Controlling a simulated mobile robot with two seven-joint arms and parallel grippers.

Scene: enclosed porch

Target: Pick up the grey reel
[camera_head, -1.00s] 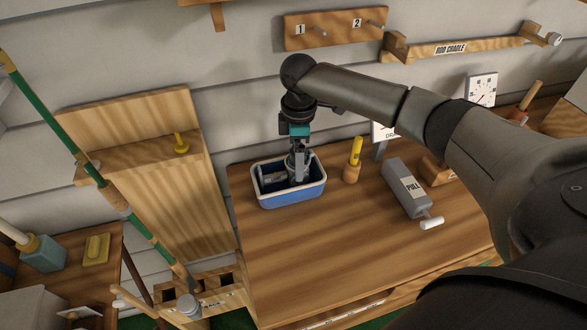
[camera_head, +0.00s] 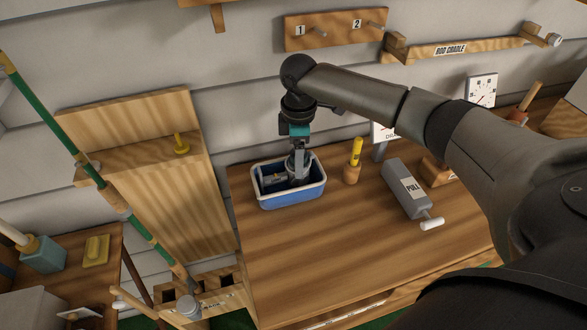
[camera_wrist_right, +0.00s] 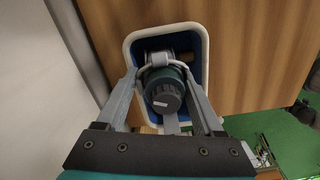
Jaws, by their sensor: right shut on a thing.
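The grey reel (camera_wrist_right: 165,92), with a dark round knob and a pale metal bail, is inside the blue tub (camera_head: 290,196) with a white rim. My right gripper (camera_head: 298,168) reaches straight down into the tub. In the right wrist view its two fingers (camera_wrist_right: 160,78) stand on either side of the reel and are shut on it. In the head view the fingers partly hide the reel, and I cannot tell whether it is clear of the tub floor. My left gripper is not in view.
The tub stands on a wooden bench (camera_head: 340,240). A yellow-handled tool in a wooden holder (camera_head: 352,165) and a grey "PULL" box with a crank (camera_head: 405,188) stand to its right. A green rod (camera_head: 60,120) slants at left. The bench front is clear.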

